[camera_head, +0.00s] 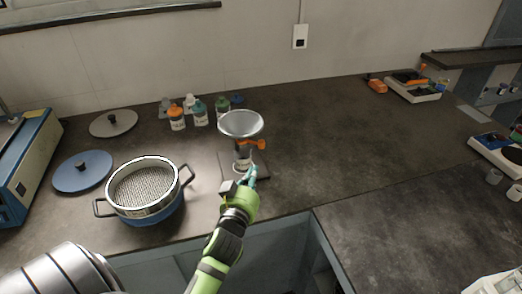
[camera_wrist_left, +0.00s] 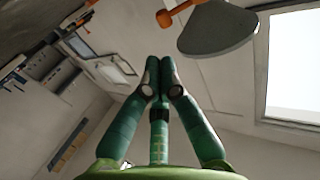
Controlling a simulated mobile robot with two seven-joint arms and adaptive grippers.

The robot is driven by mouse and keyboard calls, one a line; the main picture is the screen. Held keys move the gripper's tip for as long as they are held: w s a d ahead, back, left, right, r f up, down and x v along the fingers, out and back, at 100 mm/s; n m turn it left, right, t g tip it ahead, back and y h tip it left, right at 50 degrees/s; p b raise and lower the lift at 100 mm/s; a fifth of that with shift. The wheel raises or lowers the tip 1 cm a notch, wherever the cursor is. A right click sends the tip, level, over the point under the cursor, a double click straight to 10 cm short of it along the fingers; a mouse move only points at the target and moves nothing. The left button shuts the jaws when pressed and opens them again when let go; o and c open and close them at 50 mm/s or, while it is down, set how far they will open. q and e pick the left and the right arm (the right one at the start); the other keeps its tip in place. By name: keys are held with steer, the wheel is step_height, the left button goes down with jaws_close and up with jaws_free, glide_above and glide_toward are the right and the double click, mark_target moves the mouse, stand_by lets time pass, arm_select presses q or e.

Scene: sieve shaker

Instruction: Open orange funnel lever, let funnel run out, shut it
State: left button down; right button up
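The funnel (camera_head: 241,124) is a grey metal cone with a wide round top, held over a dark stand base (camera_head: 229,168) on the bench. Its orange lever (camera_head: 258,144) sticks out to the right below the cone. A small container (camera_head: 241,160) stands under the outlet, partly hidden. My left gripper (camera_head: 252,172) is in front of the stand, below the lever, apart from it. In the left wrist view its green fingers (camera_wrist_left: 159,68) meet at the tips with nothing between them. The funnel (camera_wrist_left: 216,30) and orange lever (camera_wrist_left: 164,18) show beyond the fingertips. My right gripper is not in view.
A sieve pot (camera_head: 147,188) with two handles stands to the left, with two round lids (camera_head: 83,171) behind it. Several small bottles (camera_head: 200,114) stand behind the funnel. Balances (camera_head: 413,88) are at the right.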

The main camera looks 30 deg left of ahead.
mark_target(263, 146)
arm_select(q)
steer(key=p+x, duration=0.1)
steer(key=x, duration=0.8)
steer(key=shift+w, duration=0.2)
steer(key=shift+a+f, duration=0.1)
